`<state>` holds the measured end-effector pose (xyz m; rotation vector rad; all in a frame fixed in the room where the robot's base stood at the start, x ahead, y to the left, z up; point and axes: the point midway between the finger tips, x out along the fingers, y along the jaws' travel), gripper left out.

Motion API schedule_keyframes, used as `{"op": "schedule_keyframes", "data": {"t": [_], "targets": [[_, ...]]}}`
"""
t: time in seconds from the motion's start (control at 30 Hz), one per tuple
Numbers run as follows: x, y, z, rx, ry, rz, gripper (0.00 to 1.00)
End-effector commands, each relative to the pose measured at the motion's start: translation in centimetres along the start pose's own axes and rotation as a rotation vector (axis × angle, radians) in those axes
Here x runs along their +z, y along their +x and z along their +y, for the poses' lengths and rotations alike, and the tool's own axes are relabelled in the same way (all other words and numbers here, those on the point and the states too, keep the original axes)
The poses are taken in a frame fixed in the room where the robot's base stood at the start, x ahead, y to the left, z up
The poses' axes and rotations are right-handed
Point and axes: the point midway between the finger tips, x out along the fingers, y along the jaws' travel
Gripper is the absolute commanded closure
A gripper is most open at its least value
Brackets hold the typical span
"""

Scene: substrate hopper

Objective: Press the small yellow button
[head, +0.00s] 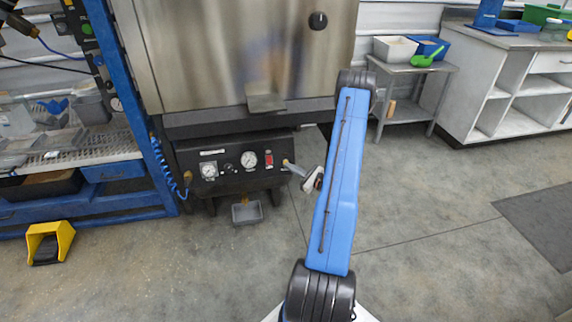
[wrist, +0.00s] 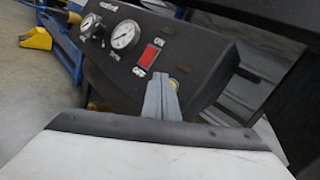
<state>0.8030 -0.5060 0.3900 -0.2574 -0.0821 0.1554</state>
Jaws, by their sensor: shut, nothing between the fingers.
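A black control panel (head: 228,168) sits under a steel hopper, with two gauges and a red switch (head: 268,159); the red switch also shows in the wrist view (wrist: 148,56). A small yellowish part (wrist: 174,84) shows just behind my fingertips, at the panel's right end. I cannot tell whether it is the button or a fitting, nor whether my fingers touch it. My gripper (head: 296,171) is shut and empty, close to the panel's right end; its fingers also show in the wrist view (wrist: 162,82). No other small yellow button is clear.
A yellow foot-pedal-like box (head: 66,232) stands on the floor at left. A blue-framed rack (head: 158,170) is left of the hopper. A small grey tray (head: 247,221) hangs below the panel. A grey side table (head: 421,68) stands at right. The floor at right is open.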

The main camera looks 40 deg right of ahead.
Motion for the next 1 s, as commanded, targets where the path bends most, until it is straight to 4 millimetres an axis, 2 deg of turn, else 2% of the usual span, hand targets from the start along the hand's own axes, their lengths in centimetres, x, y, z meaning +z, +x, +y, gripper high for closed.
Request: {"op": "schedule_keyframes", "data": {"t": [0.6, 1.0], "targets": [[2.3, -3.2, 2.2, -0.001, 0.000, 0.000, 1.00], [2.5, -3.5, 2.5, 0.000, 0.000, 0.000, 1.00]]}}
